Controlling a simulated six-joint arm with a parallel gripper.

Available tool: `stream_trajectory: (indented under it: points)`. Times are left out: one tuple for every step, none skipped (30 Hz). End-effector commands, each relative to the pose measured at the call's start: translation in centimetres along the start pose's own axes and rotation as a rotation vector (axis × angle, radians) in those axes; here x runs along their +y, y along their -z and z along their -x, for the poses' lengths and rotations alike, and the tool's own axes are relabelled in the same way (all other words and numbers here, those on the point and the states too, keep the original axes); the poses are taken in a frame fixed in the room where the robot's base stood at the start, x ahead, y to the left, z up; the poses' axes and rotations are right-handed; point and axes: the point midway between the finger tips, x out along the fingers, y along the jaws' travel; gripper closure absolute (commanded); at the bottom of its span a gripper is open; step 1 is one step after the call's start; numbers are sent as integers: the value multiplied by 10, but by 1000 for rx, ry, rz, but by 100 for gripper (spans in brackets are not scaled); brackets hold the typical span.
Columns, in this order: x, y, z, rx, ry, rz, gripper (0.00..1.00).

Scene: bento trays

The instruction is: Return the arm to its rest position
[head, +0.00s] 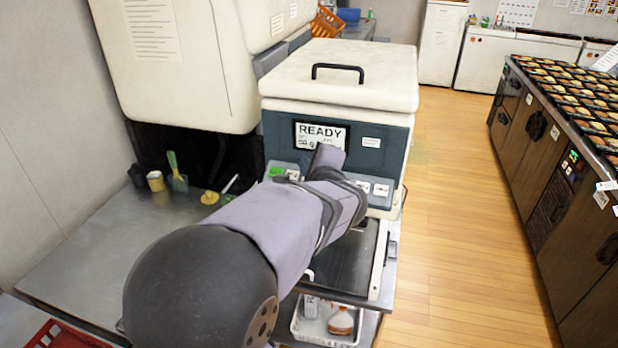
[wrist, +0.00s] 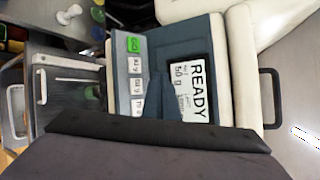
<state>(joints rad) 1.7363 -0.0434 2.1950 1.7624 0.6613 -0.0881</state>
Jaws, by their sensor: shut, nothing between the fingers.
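My arm reaches across the head view from the bottom left toward a cream and dark blue machine (head: 380,130). The arm's end is in front of the machine's front panel, just below its display (head: 320,135), which reads READY. My gripper (wrist: 160,88) shows in the wrist view as a narrow dark blue tip over the panel, shut with nothing in it. I cannot tell whether it touches the panel. In the wrist view the display (wrist: 190,85) appears sideways, beside a green button (wrist: 134,44) and several white labelled buttons.
A steel table (head: 90,255) at left holds small cups and a green-handled tool (head: 175,165). A black plate (head: 350,262) lies below the machine's panel, above a white bin (head: 325,335). A counter with several filled bento trays (head: 570,85) stands right. Wooden floor between is clear.

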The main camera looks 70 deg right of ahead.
Motion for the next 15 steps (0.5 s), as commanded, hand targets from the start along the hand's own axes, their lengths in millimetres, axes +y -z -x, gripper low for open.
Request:
stream_trajectory:
  points:
    - [0, 0, 0, 0, 0, 0, 100]
    - [0, 0, 0, 0, 0, 0, 100]
    - [0, 0, 0, 0, 0, 0, 100]
    - [0, 0, 0, 0, 0, 0, 100]
    - [0, 0, 0, 0, 0, 0, 100]
    - [0, 0, 0, 0, 0, -1, 100]
    - [0, 0, 0, 0, 0, -6, 100]
    - [0, -1, 0, -3, 0, -13, 100]
    - [2, -2, 0, -6, -9, -6, 100]
    - [5, -2, 0, -8, -19, 4, 100]
    - [8, -2, 0, -10, -32, 18, 100]
    - [13, -3, 0, -13, -53, 40, 100]
    - [19, -3, 1, -16, -73, 61, 100]
    - [26, -4, 1, -19, -97, 84, 100]
    - [37, -3, 2, -23, -135, 119, 100]
